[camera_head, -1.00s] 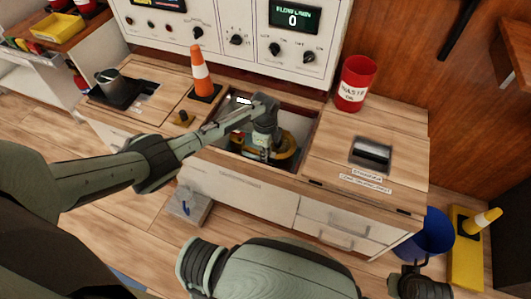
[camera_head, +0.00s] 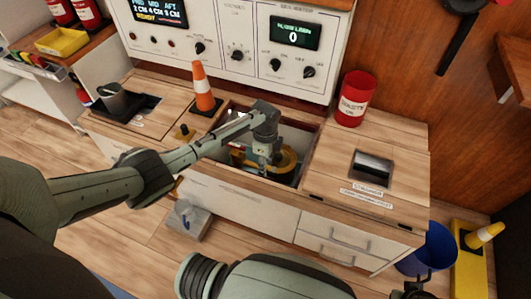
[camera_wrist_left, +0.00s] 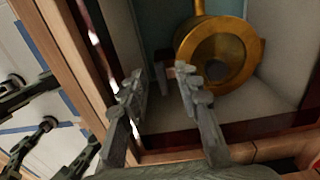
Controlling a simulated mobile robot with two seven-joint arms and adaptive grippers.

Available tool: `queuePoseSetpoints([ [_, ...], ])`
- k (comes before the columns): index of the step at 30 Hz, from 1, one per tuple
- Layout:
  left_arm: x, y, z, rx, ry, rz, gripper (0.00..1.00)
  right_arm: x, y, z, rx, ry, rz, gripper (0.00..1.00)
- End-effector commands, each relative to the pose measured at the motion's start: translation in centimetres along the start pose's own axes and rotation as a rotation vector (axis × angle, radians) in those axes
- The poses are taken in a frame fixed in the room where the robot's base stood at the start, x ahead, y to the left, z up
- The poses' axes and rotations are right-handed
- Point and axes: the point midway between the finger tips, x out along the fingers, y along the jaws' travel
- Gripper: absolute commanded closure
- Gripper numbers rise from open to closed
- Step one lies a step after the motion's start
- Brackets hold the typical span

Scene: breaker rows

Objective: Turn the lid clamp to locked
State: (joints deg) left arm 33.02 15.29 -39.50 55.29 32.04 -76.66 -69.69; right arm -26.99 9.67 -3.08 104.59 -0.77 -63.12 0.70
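A round brass fitting (camera_head: 286,164) with an open centre sits in the sunken well of the counter; it shows larger in the left wrist view (camera_wrist_left: 232,50). I cannot tell for certain which part is the lid clamp. My left gripper (camera_head: 264,166) reaches down into the well at the left side of the brass fitting. In the left wrist view its two fingers (camera_wrist_left: 163,82) are apart, with a small reddish block (camera_wrist_left: 184,68) near the right fingertip, beside the brass. My right gripper (camera_head: 416,287) is low at the bottom edge, partly cut off.
The well's wooden rim surrounds my left gripper. The right counter top (camera_head: 325,160) is mostly clear.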

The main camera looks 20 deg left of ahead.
Motion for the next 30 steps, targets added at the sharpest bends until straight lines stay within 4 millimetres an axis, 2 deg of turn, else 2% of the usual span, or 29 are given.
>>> queuePoseSetpoints([
  [6, -4.9, -0.1, 0.1, 0.002, 0.0, -0.005, 0.67, 0.0, 0.0, 0.0, 0.0, -0.001, 0.0, 1.0],
  [13, -8.6, -0.1, 0.1, 0.0, -0.001, -0.002, 0.67, 0.0, 0.0, 0.0, 0.0, -0.001, 0.0, 1.0],
  [18, -9.6, 0.0, 0.0, -0.001, 0.0, 0.0, 0.67, 0.0, 0.0, 0.0, 0.0, -0.001, -0.001, 1.0],
  [30, -9.7, 0.0, 0.0, -0.001, 0.0, 0.0, 0.67, 0.0, -0.1, 0.0, 0.0, -0.002, -0.001, 1.0],
])
